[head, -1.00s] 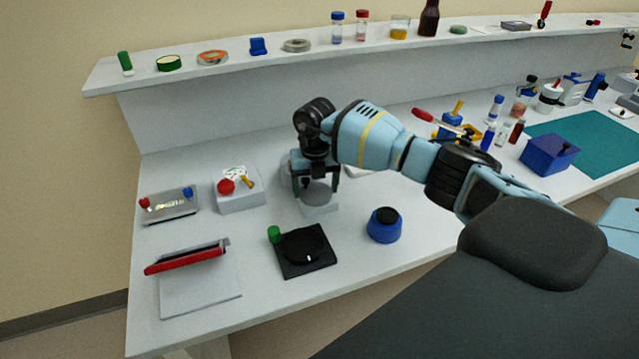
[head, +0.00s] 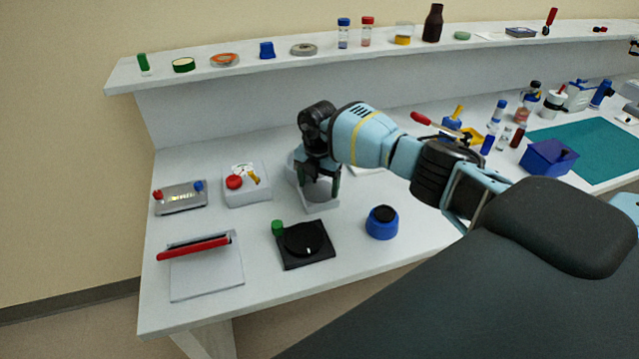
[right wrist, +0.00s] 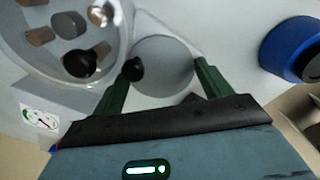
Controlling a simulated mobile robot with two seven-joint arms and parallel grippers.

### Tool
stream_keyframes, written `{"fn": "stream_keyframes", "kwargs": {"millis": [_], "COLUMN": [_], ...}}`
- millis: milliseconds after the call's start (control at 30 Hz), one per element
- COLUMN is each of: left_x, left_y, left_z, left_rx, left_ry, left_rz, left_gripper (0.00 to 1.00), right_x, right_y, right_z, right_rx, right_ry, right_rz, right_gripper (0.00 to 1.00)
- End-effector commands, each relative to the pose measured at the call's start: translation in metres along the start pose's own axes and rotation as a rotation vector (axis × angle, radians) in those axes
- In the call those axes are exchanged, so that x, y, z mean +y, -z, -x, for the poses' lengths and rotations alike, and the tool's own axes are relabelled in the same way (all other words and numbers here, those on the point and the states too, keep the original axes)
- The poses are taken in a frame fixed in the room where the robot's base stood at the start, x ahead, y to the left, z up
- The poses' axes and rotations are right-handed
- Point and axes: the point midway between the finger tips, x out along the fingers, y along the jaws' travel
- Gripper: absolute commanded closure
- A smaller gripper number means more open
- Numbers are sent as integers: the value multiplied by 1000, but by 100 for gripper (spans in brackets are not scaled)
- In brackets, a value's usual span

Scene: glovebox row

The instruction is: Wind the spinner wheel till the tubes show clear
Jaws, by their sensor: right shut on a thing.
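The spinner stands under my right gripper in the head view. Its grey wheel (head: 319,190) has a small black knob (right wrist: 133,69) on its rim in the right wrist view. My right gripper (head: 322,186) points down with its green fingers on opposite sides of the wheel, shut on it; it also shows in the right wrist view (right wrist: 164,75). A clear round cover (right wrist: 118,45) beside the wheel holds several tubes (right wrist: 70,24) with brown and grey parts. In the head view my gripper and wrist hide most of the spinner. My left gripper is not in view.
A black turntable with a green knob (head: 305,242) and a blue jar (head: 382,222) stand in front of the spinner. A white dial box with a red knob (head: 246,184) is to its left. A shelf (head: 215,72) runs behind. A blue box (head: 548,157) stands right.

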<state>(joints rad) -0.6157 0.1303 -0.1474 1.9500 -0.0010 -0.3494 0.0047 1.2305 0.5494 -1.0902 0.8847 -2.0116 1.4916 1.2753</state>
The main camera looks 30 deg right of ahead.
Motion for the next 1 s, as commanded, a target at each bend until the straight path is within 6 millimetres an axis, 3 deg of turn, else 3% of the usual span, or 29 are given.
{"fn": "stream_keyframes", "kwargs": {"millis": [400,433,600,867,1000], "left_x": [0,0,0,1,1], "left_y": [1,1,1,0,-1], "left_z": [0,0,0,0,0], "left_rx": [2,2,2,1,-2], "left_ry": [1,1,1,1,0], "left_rz": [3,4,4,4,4], "left_gripper": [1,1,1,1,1], "right_x": [0,0,0,0,0], "right_y": [-1,-1,-1,0,-1], "right_z": [1,1,1,1,10], "right_rx": [-2,-2,-1,0,-1], "right_ry": [-2,-2,-1,-1,-3], "right_rz": [-8,-8,-7,-7,-7], "right_gripper": [46,22,1,1,1]}}
